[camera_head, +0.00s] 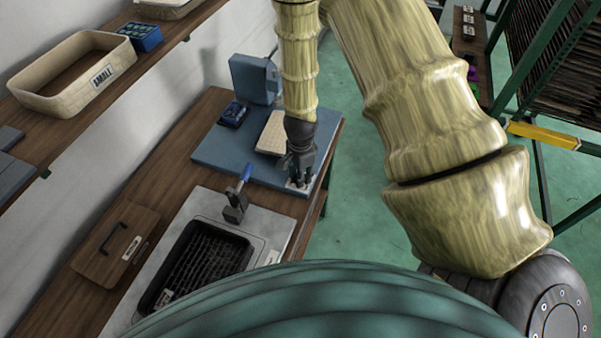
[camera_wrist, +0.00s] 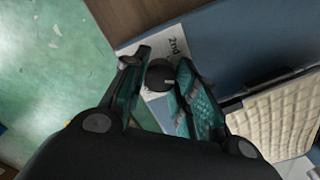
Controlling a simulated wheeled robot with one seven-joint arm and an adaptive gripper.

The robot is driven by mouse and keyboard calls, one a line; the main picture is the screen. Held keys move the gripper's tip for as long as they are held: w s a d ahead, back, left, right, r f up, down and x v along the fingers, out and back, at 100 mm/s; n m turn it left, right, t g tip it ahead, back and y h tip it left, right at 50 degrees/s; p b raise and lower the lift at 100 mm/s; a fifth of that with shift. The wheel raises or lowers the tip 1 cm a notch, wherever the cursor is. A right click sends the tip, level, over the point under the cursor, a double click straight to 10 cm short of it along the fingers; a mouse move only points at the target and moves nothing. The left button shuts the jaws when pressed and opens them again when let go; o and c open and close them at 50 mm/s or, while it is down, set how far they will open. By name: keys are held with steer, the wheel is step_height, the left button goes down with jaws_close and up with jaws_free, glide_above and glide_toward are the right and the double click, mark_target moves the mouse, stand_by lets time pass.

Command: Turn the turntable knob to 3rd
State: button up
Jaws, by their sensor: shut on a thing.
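The turntable knob is a small dark round knob (camera_wrist: 160,74) with a light mark on top, in the wrist view. It sits on a white label plate (camera_wrist: 176,42) where "2nd" can be read; the other markings are hidden by my fingers. My gripper (camera_wrist: 160,82) is shut around the knob, one finger on each side. In the head view my gripper (camera_head: 300,180) points down at the right front corner of the blue turntable base (camera_head: 215,158), and the knob is hidden there. A cream ridged pad (camera_head: 272,133) lies on the base; it also shows in the wrist view (camera_wrist: 285,112).
A blue upright block (camera_head: 255,78) and a small dark blue box (camera_head: 233,114) stand at the back of the base. A clamp with a blue handle (camera_head: 238,197) and a black tray (camera_head: 203,262) are nearer. A cream bin (camera_head: 72,97) labelled "SMALL" sits on the shelf.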

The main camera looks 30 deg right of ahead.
steer(key=shift+m, duration=0.5)
steer(key=o, duration=1.1)
steer(key=shift+c, duration=0.2)
steer(key=shift+r, duration=0.15)
step_height(320, 180, up, 12)
stand_by(0.4)
